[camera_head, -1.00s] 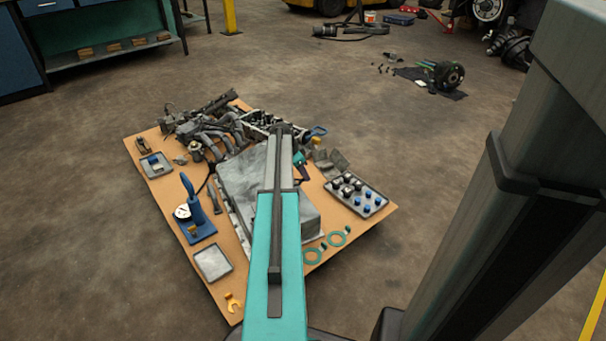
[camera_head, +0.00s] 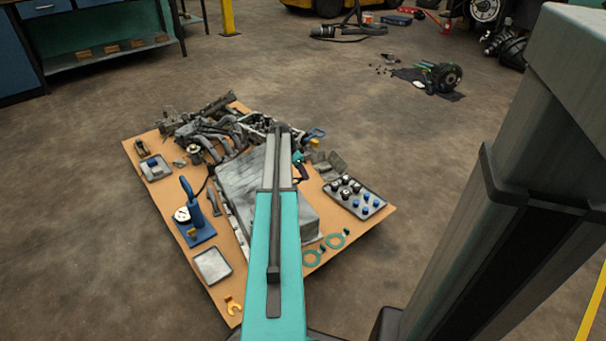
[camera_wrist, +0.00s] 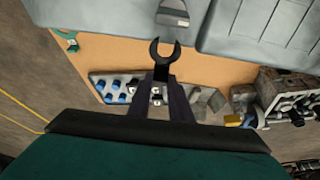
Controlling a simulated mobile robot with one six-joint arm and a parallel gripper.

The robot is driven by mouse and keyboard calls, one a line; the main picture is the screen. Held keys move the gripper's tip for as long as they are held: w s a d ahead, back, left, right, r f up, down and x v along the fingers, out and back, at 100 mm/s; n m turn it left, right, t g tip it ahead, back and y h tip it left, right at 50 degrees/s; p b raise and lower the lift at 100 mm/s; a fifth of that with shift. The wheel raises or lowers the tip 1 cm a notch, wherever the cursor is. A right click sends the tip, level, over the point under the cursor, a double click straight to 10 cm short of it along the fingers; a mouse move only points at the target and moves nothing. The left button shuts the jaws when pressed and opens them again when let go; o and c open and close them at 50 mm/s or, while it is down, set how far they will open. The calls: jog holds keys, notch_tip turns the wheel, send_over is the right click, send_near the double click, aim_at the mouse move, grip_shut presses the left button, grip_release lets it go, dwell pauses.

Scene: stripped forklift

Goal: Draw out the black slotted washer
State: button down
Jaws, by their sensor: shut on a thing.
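The black slotted washer (camera_wrist: 164,50) is a dark C-shaped piece in the wrist view, with its slot facing the top of the picture. My gripper (camera_wrist: 162,75) is shut on its lower end. The washer appears above the board, just below a small grey block with a rounded recess (camera_wrist: 173,14) on a grey casting. I cannot tell whether the two touch.
Open floor surrounds the board.

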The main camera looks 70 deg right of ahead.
jog(key=shift+r+p, duration=1.6)
jog(key=shift+r, duration=0.95)
